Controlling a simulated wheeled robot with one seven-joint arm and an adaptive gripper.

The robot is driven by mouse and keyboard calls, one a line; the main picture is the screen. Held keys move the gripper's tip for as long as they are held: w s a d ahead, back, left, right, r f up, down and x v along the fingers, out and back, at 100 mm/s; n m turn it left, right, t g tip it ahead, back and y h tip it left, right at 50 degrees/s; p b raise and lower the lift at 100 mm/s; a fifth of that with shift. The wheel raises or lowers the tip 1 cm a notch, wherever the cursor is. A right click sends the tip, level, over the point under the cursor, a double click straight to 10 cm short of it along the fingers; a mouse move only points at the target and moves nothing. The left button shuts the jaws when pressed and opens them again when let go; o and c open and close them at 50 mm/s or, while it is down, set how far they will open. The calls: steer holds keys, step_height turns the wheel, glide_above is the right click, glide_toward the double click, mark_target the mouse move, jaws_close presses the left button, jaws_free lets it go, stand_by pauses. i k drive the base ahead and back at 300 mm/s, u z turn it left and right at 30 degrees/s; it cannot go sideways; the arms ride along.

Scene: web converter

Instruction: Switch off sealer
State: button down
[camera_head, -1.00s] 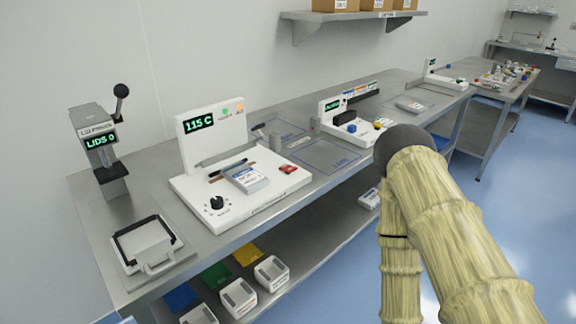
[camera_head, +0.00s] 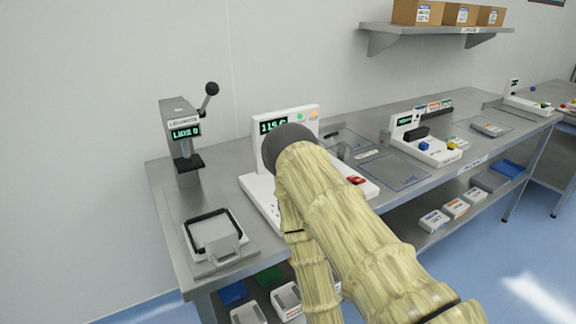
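The sealer (camera_head: 256,193) is a white machine on the steel bench, with an upright panel and a flat base. Its green display (camera_head: 269,127) is lit and partly covered; it reads about 115 C. A red switch (camera_head: 356,180) shows at the right of its base. My arm, with a dark rounded end, stands in front of the sealer in the picture and hides its middle, including the dial and the pouch seen there earlier. I cannot tell whether the arm touches it. My gripper's fingers do not show.
A lid press (camera_head: 181,118) with a lever stands left of the sealer. A framed tray (camera_head: 213,236) with a handle lies at the bench's front left. Another white device (camera_head: 428,146) with buttons stands to the right. Marked bench areas between them look clear.

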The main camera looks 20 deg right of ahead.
mark_target(356, 180)
steer(key=u, duration=0.4)
steer(key=k, duration=1)
steer(key=z, duration=0.9)
steer(key=i, duration=0.5)
steer(key=u, duration=0.05)
